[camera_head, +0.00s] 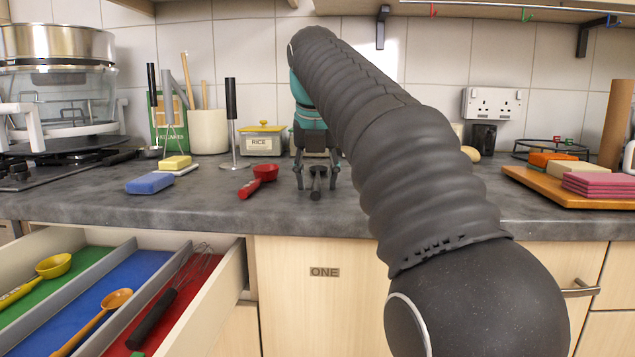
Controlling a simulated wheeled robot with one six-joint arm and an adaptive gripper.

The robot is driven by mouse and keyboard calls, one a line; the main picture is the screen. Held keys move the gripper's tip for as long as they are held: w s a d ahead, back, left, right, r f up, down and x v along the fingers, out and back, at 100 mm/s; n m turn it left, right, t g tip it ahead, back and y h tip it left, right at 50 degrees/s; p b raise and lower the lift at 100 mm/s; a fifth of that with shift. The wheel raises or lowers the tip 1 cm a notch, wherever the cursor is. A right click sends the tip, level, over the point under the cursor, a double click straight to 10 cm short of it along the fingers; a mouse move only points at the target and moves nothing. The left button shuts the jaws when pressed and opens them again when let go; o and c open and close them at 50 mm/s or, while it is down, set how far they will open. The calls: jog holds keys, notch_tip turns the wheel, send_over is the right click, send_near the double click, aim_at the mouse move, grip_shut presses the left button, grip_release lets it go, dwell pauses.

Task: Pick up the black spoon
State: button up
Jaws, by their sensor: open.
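The black spoon (316,184) lies on the grey countertop, near the middle of the picture, with one end toward the front edge. My gripper (317,184) points down over it, with one finger on each side. The fingers are apart and the spoon shows between them. I cannot tell whether either finger touches the spoon. Part of the spoon's far end is shaded and partly hidden by the gripper.
A red scoop (259,180) lies just left of my gripper. A blue sponge (150,183) lies farther left, and a rice tin (262,139) stands behind. A wooden board (540,184) is at the right. An open drawer (232,275) juts out at the lower left.

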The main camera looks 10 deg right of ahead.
jog(key=shift+f, duration=0.1)
dwell(0.3)
grip_shut()
jog(key=shift+f, duration=0.1)
